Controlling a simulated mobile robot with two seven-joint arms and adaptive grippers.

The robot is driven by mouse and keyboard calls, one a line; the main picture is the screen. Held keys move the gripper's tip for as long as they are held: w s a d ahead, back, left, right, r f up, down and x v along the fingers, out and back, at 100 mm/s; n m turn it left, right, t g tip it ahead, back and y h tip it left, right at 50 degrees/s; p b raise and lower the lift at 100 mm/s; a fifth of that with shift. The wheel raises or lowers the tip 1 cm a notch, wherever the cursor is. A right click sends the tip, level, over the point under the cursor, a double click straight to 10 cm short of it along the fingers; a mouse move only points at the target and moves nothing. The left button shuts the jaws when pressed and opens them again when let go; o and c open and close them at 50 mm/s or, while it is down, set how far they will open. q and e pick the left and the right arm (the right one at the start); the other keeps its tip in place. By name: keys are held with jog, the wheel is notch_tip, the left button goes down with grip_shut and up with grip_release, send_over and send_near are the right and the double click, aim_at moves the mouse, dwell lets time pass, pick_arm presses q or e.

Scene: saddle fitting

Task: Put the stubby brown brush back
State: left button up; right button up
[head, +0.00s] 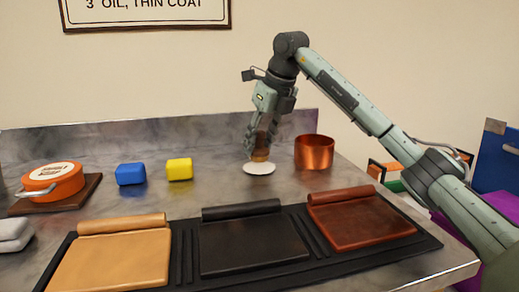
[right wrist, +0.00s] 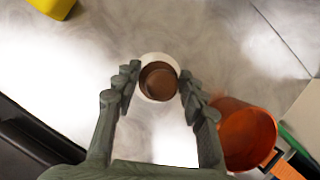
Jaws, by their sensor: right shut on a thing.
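My right gripper (head: 263,138) is shut on the stubby brown brush (head: 261,155), which hangs upright at the back of the bench. The brush is over a small white dish (head: 259,169); I cannot tell whether its lower end touches the dish. In the right wrist view my right gripper (right wrist: 160,84) has its fingers on both sides of the brush's round brown top (right wrist: 160,83). Part of the white dish (right wrist: 152,57) shows behind it. My left gripper is out of view.
A copper pot (head: 314,153) stands close to the right of the dish. A yellow block (head: 179,169) and a blue block (head: 130,174) lie to the left, then an orange tin (head: 52,184) on a brown board. Leather panels on a black mat (head: 185,265) fill the front.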

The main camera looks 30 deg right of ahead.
jog(key=shift+f, duration=0.95)
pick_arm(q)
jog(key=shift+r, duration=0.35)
pick_arm(e)
jog(key=shift+f, duration=0.15)
jog(key=o, duration=1)
